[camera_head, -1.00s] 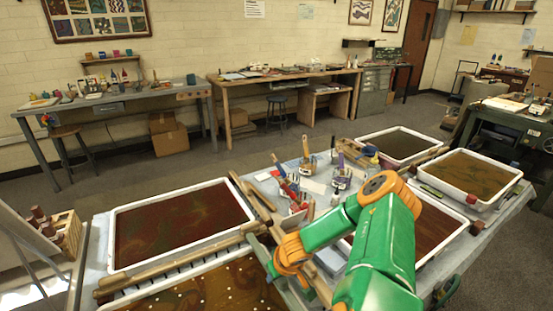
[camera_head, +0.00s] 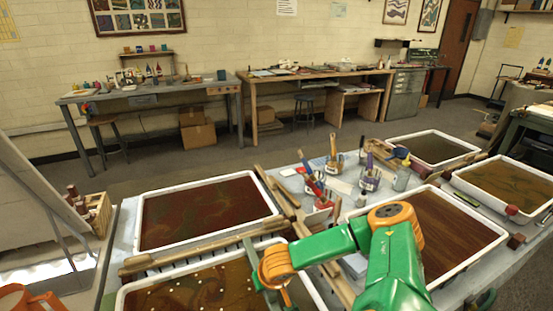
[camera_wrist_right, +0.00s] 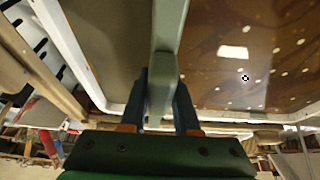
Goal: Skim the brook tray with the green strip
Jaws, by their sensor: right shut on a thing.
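My right gripper (camera_head: 273,287) hangs over the front tray (camera_head: 121,298), a white-rimmed tray of brown liquid with white dots. In the right wrist view the gripper (camera_wrist_right: 161,92) is shut on a grey-green strip (camera_wrist_right: 170,35), which runs away from the jaws across the tray. There, dots and bright reflections lie right of the strip, and plain brown liquid lies left of it. In the head view the dots are left of the gripper. I cannot tell whether the strip touches the liquid. No readable label names the brook tray. My left gripper is out of view.
A dark red tray (camera_head: 139,238) lies behind, with a wooden rail (camera_head: 190,250) between. More trays stand right: one beside my arm (camera_head: 505,228), two farther back (camera_head: 437,132) (camera_head: 545,212). Brushes in cups (camera_head: 368,181) stand mid-table. A wooden rack (camera_head: 99,212) is at left.

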